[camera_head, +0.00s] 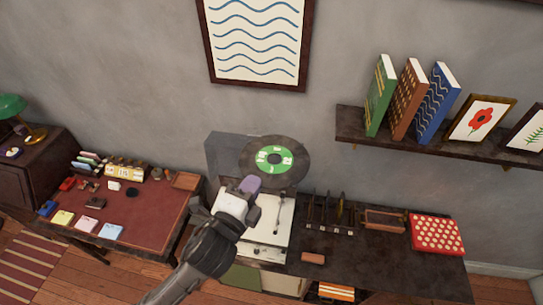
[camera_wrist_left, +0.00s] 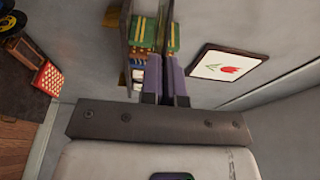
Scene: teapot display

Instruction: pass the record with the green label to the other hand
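The black record with the green label (camera_head: 292,175) is in the air above the record player, its label facing the head camera. My left gripper (camera_head: 251,184) has its purple fingertips on the record's lower left edge and looks shut on it. In the left wrist view the two purple fingers (camera_wrist_left: 166,88) are close together, with the record (camera_wrist_left: 168,28) seen edge-on between them as a thin dark strip. My right gripper is in neither view.
The white record player (camera_head: 281,232) stands below on a dark cabinet, beside a record rack (camera_head: 330,216) and a red dotted box (camera_head: 436,234). A wall shelf (camera_head: 425,146) with books and frames is at right. A desk (camera_head: 150,222) with small items is at left.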

